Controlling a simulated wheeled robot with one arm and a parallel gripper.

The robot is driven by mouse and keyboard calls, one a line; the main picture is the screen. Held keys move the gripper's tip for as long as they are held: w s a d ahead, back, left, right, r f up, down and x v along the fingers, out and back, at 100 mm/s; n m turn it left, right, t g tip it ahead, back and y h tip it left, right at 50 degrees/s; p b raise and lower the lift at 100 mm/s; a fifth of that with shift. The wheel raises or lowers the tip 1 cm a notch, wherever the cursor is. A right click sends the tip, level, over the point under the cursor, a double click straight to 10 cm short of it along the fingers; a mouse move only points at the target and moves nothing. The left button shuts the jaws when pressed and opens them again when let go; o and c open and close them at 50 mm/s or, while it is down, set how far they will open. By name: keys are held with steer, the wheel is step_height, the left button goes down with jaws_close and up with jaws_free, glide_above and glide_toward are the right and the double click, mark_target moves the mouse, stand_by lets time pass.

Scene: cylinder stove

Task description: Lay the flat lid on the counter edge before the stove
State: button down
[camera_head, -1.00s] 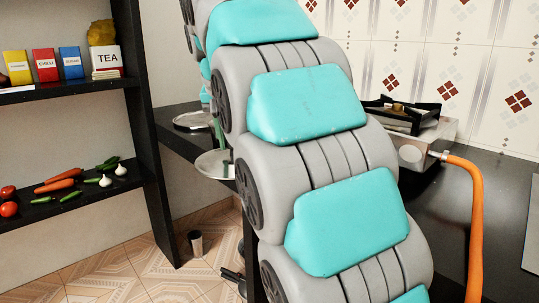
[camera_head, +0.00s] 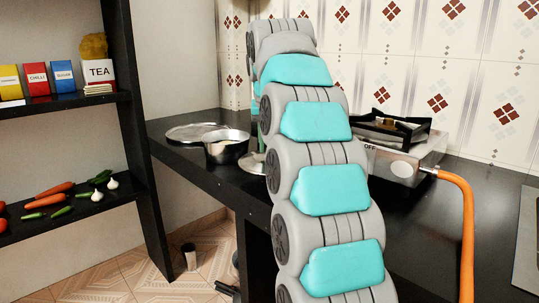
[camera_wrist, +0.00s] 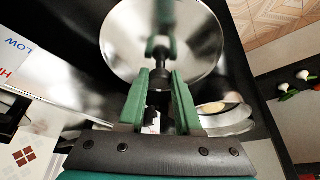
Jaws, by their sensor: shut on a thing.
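The flat lid is a shiny silver disc in the wrist view (camera_wrist: 130,35), with a dark knob at its middle. My gripper (camera_wrist: 159,78) has green fingers shut on the knob. In the head view the lid (camera_head: 252,164) shows beside my arm, near the counter's front edge, with its right part hidden by the arm. I cannot tell whether its underside touches the counter. The stove (camera_head: 395,160) is a grey box with a black top, on the counter (camera_head: 455,215) right of my arm.
An open metal pot (camera_head: 226,150) stands just left of the lid and shows in the wrist view (camera_wrist: 225,122). A round metal disc (camera_head: 190,132) lies behind the pot. An orange hose (camera_head: 467,235) runs from the stove. Shelves (camera_head: 60,102) with food stand at the left.

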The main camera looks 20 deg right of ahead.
steer(key=shift+f, duration=1.7)
steer(key=shift+f, duration=0.15)
steer(key=c, duration=0.6)
jaws_free()
steer(key=shift+r, duration=0.25)
steer(key=shift+v, duration=3.65)
steer(key=shift+s, duration=0.1)
